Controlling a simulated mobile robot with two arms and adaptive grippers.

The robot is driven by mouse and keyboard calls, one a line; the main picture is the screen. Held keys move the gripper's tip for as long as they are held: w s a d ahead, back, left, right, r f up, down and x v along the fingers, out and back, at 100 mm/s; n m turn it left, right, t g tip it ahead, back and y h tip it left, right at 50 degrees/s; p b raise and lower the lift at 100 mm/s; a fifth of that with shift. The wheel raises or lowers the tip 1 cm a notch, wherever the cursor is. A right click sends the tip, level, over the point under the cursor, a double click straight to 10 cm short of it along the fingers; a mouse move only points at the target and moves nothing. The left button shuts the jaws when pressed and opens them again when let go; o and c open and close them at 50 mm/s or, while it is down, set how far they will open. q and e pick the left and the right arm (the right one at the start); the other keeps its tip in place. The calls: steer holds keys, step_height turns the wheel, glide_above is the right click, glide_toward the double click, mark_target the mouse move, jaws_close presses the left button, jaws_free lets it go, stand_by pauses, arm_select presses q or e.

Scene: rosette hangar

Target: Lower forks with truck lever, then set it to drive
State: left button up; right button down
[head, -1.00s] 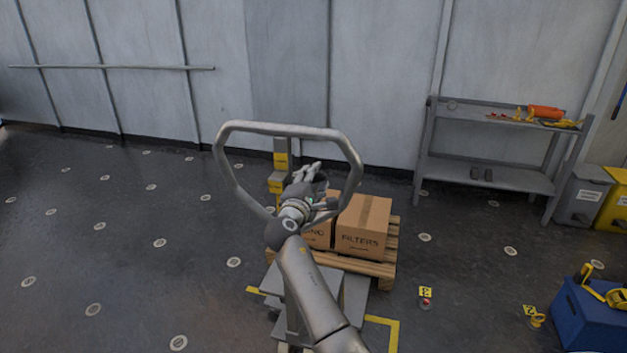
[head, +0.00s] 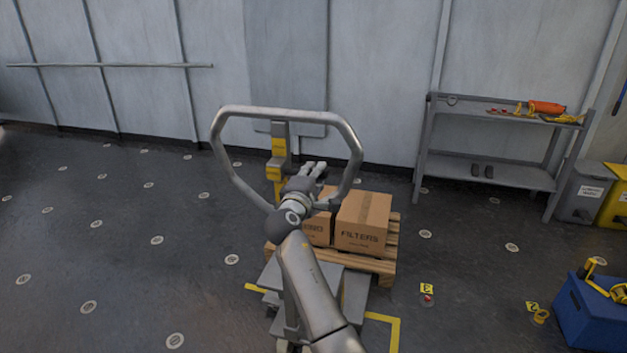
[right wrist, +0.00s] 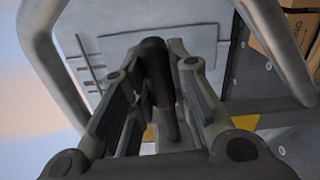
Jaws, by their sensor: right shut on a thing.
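The pallet truck's handle is a grey metal loop (head: 345,132) standing upright at the middle of the head view. My right gripper (head: 314,170) reaches inside the loop. In the right wrist view, its fingers (right wrist: 155,105) are shut on a dark round-ended lever (right wrist: 153,58) between them. In the head view the gripper hides the lever. The truck's grey body (head: 355,290) sits below my right arm. A wooden pallet (head: 375,267) carries cardboard boxes (head: 363,222), one marked FILTERS. The forks are hidden under the pallet. My left gripper is not in view.
A grey shelf rack (head: 485,178) stands against the wall at right, near grey and yellow bins (head: 582,195). A blue box (head: 590,315) and numbered yellow markers (head: 427,288) are on the floor at lower right. The floor at left is clear.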

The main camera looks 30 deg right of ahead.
steer(key=shift+f+m+b, duration=0.5)
steer(key=c, duration=1.3)
jaws_free()
steer(key=shift+a, duration=0.1)
steer(key=v, duration=1.2)
steer(key=shift+w, duration=0.1)
